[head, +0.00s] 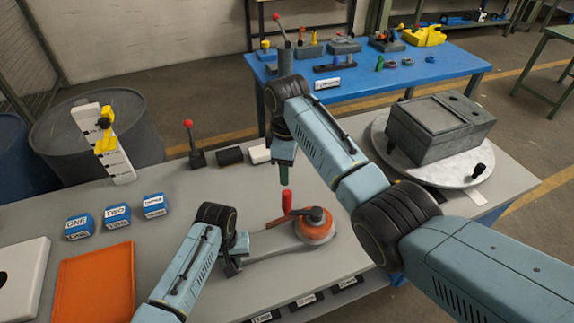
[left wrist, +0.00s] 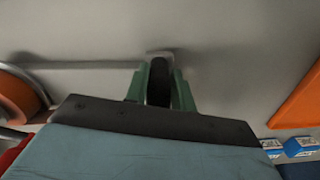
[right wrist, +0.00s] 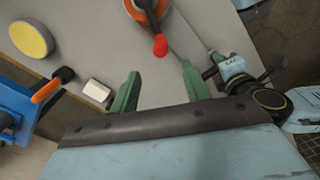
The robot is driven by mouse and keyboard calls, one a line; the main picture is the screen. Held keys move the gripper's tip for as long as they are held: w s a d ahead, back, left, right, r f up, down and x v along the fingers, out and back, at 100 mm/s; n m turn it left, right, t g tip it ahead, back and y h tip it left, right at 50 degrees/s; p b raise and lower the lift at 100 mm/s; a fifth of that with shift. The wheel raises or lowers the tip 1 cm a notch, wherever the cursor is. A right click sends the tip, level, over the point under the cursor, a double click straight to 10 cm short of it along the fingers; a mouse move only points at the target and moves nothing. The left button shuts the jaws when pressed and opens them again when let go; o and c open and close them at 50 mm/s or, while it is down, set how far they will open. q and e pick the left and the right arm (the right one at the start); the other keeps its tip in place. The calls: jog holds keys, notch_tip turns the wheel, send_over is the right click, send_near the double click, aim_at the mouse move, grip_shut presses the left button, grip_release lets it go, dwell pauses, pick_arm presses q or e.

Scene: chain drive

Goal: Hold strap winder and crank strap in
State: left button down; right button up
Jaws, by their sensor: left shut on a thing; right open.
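The strap winder (head: 313,228) lies on the grey table, with an orange drum, a dark hub and an upright red crank knob (head: 286,202). A pale flat bar or strap runs left from the drum. My left gripper (head: 236,262) is shut on a dark grip (left wrist: 159,82) at its far end; the drum edge (left wrist: 22,98) shows at the left of the left wrist view. My right gripper (head: 285,172) is open and empty, pointing down above the red knob. In the right wrist view the knob (right wrist: 160,46) lies ahead, between the finger directions and apart from both.
Blue labelled blocks (head: 118,216) and an orange tray (head: 95,282) are at the left. A red-knobbed lever (head: 194,150) and small blocks stand behind. A grey box (head: 440,126) sits on a round plate at right. Black labelled bins (head: 306,300) line the front edge.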

jog(key=shift+d+f, duration=0.1)
jog(key=shift+f, duration=0.05)
jog(key=c, duration=0.4)
jog(key=shift+d+f, duration=0.25)
jog(key=shift+f, duration=0.05)
jog(key=shift+c, duration=1.3)
jog(key=s+d+f+t+y, duration=0.1)
jog(key=s+d+f+t, duration=0.1)
jog(key=d, duration=0.1)
jog(key=s+d+f+n+t+y, duration=0.1)
jog(key=shift+d+f+y, duration=0.15)
jog(key=shift+f+y, duration=0.05)
jog(key=shift+y, duration=0.1)
grip_shut()
jog(key=s+d+r+n+t+y, duration=0.1)
jog(key=s+n+t+y, duration=0.15)
jog(key=s, duration=0.65)
jog(key=w+a+f, duration=0.4)
jog(key=w+f, duration=0.3)
jog(key=w, duration=0.1)
jog(key=shift+a+f, duration=0.2)
jog(key=shift+a, duration=0.15)
